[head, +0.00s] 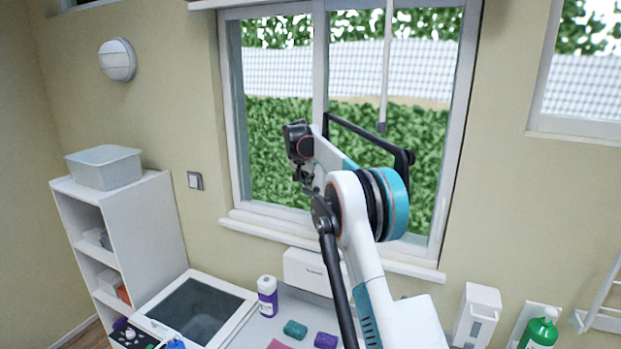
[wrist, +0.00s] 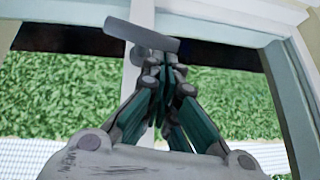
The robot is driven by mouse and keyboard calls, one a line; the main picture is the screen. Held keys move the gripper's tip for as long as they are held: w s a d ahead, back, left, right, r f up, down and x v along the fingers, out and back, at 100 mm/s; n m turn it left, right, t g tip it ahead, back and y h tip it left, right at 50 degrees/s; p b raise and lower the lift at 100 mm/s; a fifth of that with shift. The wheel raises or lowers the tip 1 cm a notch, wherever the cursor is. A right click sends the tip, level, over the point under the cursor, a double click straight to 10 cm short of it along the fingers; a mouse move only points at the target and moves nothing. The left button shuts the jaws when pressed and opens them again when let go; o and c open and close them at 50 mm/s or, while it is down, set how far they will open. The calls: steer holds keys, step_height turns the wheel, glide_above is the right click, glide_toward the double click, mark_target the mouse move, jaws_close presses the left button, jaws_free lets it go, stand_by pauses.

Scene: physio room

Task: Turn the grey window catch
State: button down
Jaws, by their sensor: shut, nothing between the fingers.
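The grey window catch (wrist: 142,35) shows in the wrist view as a flat grey bar with a rounded hub below it. It lies across the white middle post (wrist: 143,12) of the window, tilted slightly down to the right. My gripper (wrist: 165,75) is shut and empty, its fingertips close to the hub and just under the bar's right half. I cannot tell whether they touch it. In the head view my gripper (head: 306,182) is in front of the window's middle post, and I cannot make out the catch there behind my arm.
The window sill (head: 240,228) runs below the arm. A white shelf (head: 120,240) stands left. A white rod (head: 386,70) hangs before the right pane.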

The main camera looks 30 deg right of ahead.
steer(key=shift+w+a+f+g, duration=0.1)
steer(key=shift+w+a+g, duration=0.05)
steer(key=shift+w+g, duration=0.15)
steer(key=shift+a, duration=0.1)
steer(key=shift+w+a+f+p, duration=0.1)
steer(key=shift+f+p, duration=0.1)
steer(key=shift+p, duration=0.15)
steer(key=shift+r, duration=0.15)
steer(key=v, duration=1.1)
steer(key=shift+a+r, duration=0.2)
steer(key=shift+a, duration=0.15)
